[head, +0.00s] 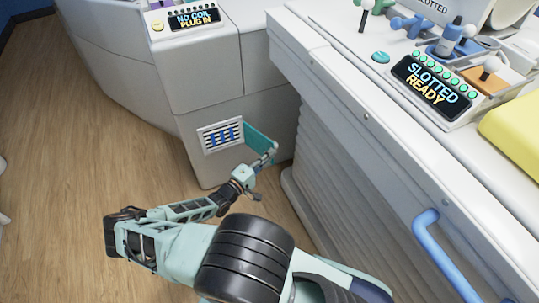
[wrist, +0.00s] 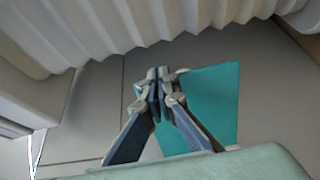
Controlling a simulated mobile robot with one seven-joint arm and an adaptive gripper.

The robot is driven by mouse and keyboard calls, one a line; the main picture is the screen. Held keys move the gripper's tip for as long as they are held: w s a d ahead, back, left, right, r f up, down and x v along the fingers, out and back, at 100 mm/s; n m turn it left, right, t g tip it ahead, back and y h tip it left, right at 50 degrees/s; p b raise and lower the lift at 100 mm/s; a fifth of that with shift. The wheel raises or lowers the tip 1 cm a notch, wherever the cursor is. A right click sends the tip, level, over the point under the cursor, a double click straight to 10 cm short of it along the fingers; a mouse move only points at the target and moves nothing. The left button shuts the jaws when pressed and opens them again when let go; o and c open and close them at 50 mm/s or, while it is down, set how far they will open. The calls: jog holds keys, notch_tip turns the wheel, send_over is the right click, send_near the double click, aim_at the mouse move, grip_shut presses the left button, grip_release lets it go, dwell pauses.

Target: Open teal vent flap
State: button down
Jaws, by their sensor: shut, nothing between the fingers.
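The teal vent flap (head: 260,142) stands swung out from the right side of a white vent frame (head: 200,141) low on the white cabinet. The vent's dark slots and blue bars (head: 222,137) are exposed. My gripper (head: 270,158) is at the flap's outer end, close to it or touching; I cannot tell which. In the wrist view, the flap (wrist: 213,100) is a flat teal panel behind and to the right of my gripper (wrist: 158,75). The fingers are shut together with nothing between them. They hide the flap's left part.
The white bed base with a pleated skirt (head: 345,190) stands close to the right of my gripper. A blue handle (head: 440,250) sticks out from its side. Wooden floor (head: 90,150) is clear on the left.

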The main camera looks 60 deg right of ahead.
jog(key=w+a, duration=0.2)
jog(key=a, duration=0.9)
jog(key=shift+a, duration=0.35)
